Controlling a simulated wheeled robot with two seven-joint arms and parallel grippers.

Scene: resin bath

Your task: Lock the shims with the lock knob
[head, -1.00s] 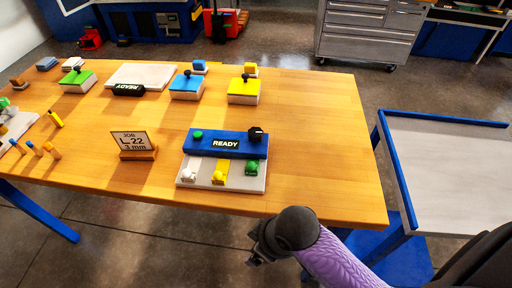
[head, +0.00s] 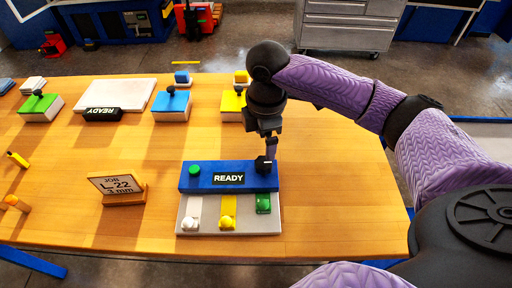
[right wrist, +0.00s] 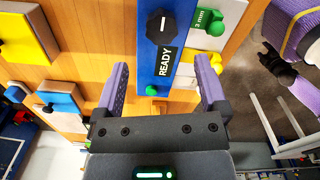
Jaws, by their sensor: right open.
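The lock knob (head: 263,166) is black with a white pointer line and stands at the right end of a blue bar (head: 205,178) marked READY. In the right wrist view the knob (right wrist: 160,26) has its line along the bar. Below the bar, white (head: 192,222), yellow (head: 227,220) and green (head: 263,203) shims lie in a grey base (head: 250,223). My right gripper (head: 270,146) is open, pointing down above the knob. A dark gripper-like shape (right wrist: 278,66) there may be my left gripper.
A job sign (head: 116,188) reading L 22, 3 mm stands left of the base. A green button (head: 195,170) sits on the bar. Green (head: 40,106), blue (head: 171,104) and yellow (head: 232,104) blocks and a pale plate (head: 130,91) lie farther back. The table is clear right of the base.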

